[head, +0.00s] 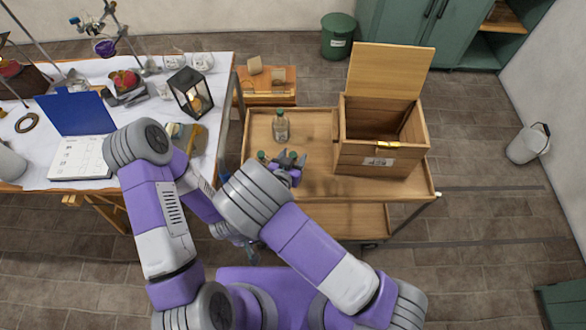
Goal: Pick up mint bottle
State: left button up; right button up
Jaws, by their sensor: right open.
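A clear glass bottle (281,127) with a dark cap stands upright on the wooden cart top (320,125). A green cap (262,156) shows just left of my right gripper, and more green shows close to its fingers; the bodies below are hidden. I cannot tell from the labels which bottle is the mint one. My right gripper (288,163) is open, low over the cart's front left part, in front of the clear bottle. My left arm is folded at the left; its gripper is mostly hidden behind my right arm, and its jaws cannot be made out.
An open wooden chest (378,160) with a raised lid stands on the cart's right half. The white-covered table (40,185) at left holds a lantern (190,93), a blue folder (75,112) and glassware.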

jog(key=shift+x, duration=1.05)
jog(key=shift+c, duration=0.2)
grip_shut()
jog(key=shift+r, duration=0.1)
